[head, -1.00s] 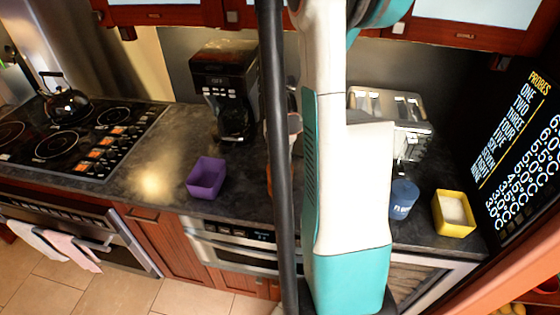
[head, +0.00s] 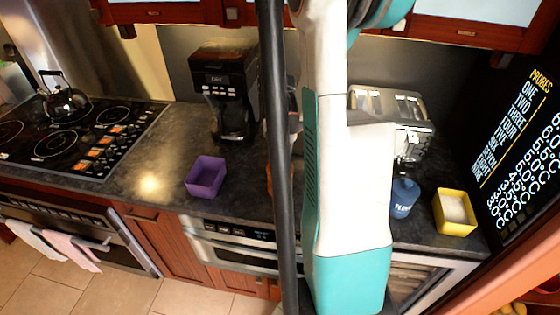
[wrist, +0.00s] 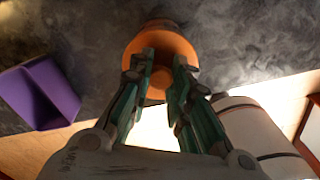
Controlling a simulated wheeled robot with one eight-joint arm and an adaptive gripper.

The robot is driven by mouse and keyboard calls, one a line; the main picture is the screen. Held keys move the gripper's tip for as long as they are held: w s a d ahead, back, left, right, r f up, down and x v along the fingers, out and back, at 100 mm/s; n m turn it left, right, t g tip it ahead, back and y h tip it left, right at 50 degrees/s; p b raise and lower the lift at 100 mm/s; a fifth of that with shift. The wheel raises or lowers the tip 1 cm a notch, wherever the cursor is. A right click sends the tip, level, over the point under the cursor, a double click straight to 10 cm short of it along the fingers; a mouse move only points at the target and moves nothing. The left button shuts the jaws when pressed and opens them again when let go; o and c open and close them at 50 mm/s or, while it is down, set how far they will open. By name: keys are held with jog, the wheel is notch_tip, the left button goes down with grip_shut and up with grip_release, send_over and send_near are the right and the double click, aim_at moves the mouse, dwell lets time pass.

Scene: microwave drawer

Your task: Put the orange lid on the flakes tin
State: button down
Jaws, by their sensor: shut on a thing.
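In the head view my arm and a dark pole hide the gripper, and only an orange sliver (head: 269,178) shows beside the pole.
A purple bowl (head: 206,177) stands on the dark counter and also shows in the wrist view (wrist: 42,92). A yellow tub (head: 454,212) stands right of the blue tin. A coffee machine (head: 224,95) and toaster (head: 390,108) stand behind. Counter left of the bowl is clear.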

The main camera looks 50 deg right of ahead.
dwell(0.4)
jog(key=c, duration=1.4)
grip_release()
jog(key=o, duration=0.5)
jog(key=shift+c, duration=0.2)
jog(key=shift+r, duration=0.1)
jog(key=shift+r+p, duration=2.2)
jog(key=shift+r, duration=1.15)
jog(key=shift+w, duration=0.1)
